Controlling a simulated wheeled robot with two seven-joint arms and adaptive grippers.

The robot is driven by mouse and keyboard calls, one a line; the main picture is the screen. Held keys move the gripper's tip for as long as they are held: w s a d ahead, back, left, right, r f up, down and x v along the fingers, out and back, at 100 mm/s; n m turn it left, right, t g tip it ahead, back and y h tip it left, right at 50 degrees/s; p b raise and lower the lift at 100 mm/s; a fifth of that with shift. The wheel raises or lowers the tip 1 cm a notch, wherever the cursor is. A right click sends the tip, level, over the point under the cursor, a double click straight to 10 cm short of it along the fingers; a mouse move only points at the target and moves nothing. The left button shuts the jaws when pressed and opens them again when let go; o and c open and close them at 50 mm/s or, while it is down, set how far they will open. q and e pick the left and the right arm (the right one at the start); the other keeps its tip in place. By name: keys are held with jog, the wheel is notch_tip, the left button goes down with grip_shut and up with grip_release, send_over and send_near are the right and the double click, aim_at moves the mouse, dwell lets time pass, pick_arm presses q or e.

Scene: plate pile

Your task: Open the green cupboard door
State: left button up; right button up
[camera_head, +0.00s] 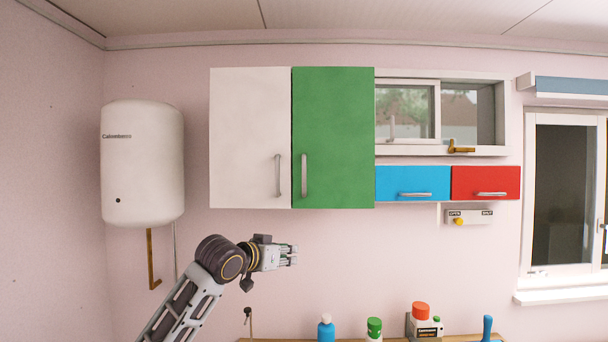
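The green cupboard door (335,135) is on the wall in the middle of the head view and looks shut. Its vertical grey handle (304,176) is near its lower left edge. My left gripper (292,256) is below the cupboard, a little left of and under the handle, apart from it. It points to the right and looks empty. Its fingers are small here, and I cannot tell whether they are open or shut. My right gripper is not in the view.
A white cupboard door (250,135) adjoins on the left. Blue (412,180) and red (485,180) drawer fronts are right of the green door. A white boiler (143,163) hangs at the left. Several bottles (374,330) stand below.

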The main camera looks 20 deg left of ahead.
pick_arm(q)
jog(key=s+r+t, duration=0.2)
jog(key=s+r, duration=0.2)
jog(key=r, duration=0.8)
jog(key=m+h, duration=0.1)
jog(key=h, duration=0.1)
send_near(303, 171)
jog(key=s, duration=0.3)
jog(key=shift+s+a+f+t, duration=0.1)
jog(key=shift+a+f+t, duration=0.1)
jog(key=shift+a+t, duration=0.2)
jog(key=p+x, duration=0.4)
jog(key=x, duration=0.8)
jog(key=shift+w+p, duration=0.25)
jog(key=shift+p, duration=0.1)
jog(key=shift+w+d+f, duration=0.1)
jog(key=shift+w+d, duration=0.1)
jog(key=shift+w, duration=0.45)
